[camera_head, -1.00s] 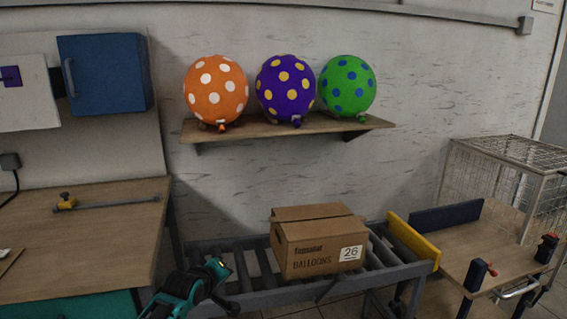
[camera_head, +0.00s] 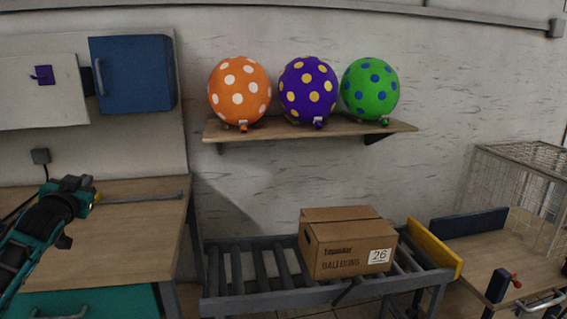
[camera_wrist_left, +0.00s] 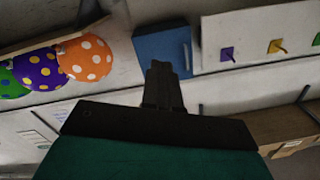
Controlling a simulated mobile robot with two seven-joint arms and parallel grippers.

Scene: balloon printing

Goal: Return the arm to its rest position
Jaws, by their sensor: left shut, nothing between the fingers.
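My left arm comes in at the left edge of the head view, over the wooden workbench (camera_head: 140,215). Its left gripper (camera_head: 78,186) is raised above the left part of the bench top. In the left wrist view the dark fingers of the left gripper (camera_wrist_left: 163,80) are together with nothing between them. They point toward the wall with the blue cabinet (camera_wrist_left: 160,52). The cabinet also shows in the head view (camera_head: 138,75), above and behind the gripper. My right gripper is not in view.
A cardboard box (camera_head: 345,245) sits on the roller conveyor (camera_head: 235,305). Orange (camera_head: 240,92), purple (camera_head: 307,90) and green (camera_head: 370,88) dotted balloons rest on a wall shelf (camera_head: 290,133). A wire cage (camera_head: 510,185) stands at the right. A metal bar (camera_head: 150,198) lies on the bench.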

